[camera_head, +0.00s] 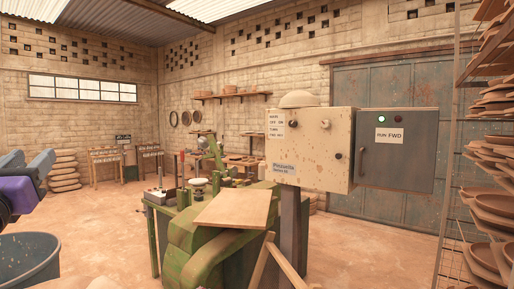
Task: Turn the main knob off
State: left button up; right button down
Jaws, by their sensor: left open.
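A rust-spotted cream control box (310,165) stands on a post right of centre, with a grey box (410,155) joined to its right. The cream front has small round knobs, one near the upper right (325,124), and a white label at its upper left whose small print I cannot read surely. The grey box has a lit green lamp (381,119), a "RUN FWD" label and a dark handle (362,161) at its left edge. I cannot tell which of these is the main knob. My left gripper (30,165) is open and empty at the far left, well away from the boxes. My right gripper is not in view.
A green machine (190,250) with a tan board (238,208) on top stands in front and left of the box. A grey bin (28,258) is at the lower left. A rack of clay dishes (492,200) lines the right edge. Floor between the bin and machine is clear.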

aim_at(293, 123)
jog(key=u, duration=0.9)
jog(key=k, duration=1.2)
jog(key=u, duration=0.6)
jog(key=i, duration=1.2)
jog(key=z, duration=0.95)
jog(key=i, duration=1.05)
jog(key=z, duration=1.65)
jog(key=i, duration=0.65)
jog(key=z, duration=0.75)
